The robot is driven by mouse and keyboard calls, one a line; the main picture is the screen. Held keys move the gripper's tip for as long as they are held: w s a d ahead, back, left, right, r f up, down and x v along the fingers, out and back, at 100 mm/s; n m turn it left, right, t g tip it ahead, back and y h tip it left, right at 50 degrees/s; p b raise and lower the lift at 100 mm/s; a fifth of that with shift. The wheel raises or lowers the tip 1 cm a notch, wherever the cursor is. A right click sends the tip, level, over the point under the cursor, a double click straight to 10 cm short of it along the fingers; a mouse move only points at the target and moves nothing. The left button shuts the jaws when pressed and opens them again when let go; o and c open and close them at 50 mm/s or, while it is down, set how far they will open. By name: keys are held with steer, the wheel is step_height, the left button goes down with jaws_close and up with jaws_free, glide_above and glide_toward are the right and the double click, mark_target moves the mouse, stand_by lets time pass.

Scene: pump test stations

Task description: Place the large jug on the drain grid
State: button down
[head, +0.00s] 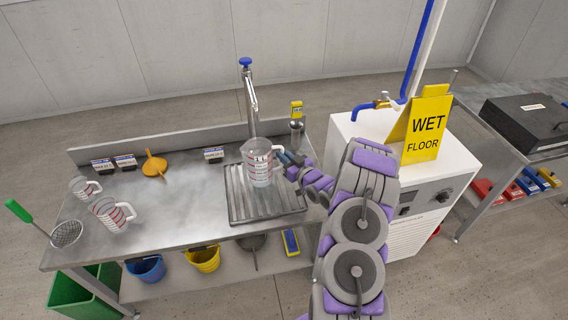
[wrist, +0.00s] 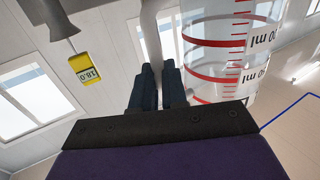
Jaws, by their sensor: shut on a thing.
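The large jug (head: 259,163) is clear with red markings and is upright over the drain grid (head: 237,204), below the tap. My gripper (head: 287,160) is at the jug's right side, where the handle is, and is shut on the handle. In the wrist view, the two dark fingers of my gripper (wrist: 159,85) close together on a clear upright strip. The body of the jug (wrist: 225,45) fills the right of that view. I cannot tell whether its base touches the grid.
Two smaller jugs (head: 112,215) (head: 84,188) stand on the left of the steel bench (head: 185,210). An orange funnel (head: 154,165) and small labels stand behind. The tap (head: 249,85) rises behind the grid. A yellow wet floor sign (head: 428,128) stands on the white machine at right.

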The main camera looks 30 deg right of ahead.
steer(key=f, duration=0.1)
steer(key=f+b, duration=0.1)
steer(key=f, duration=0.1)
steer(key=shift+w+d+f, duration=0.3)
steer(key=shift+w, duration=0.1)
steer(key=c, duration=1.2)
jaws_free()
steer(key=shift+o, duration=0.2)
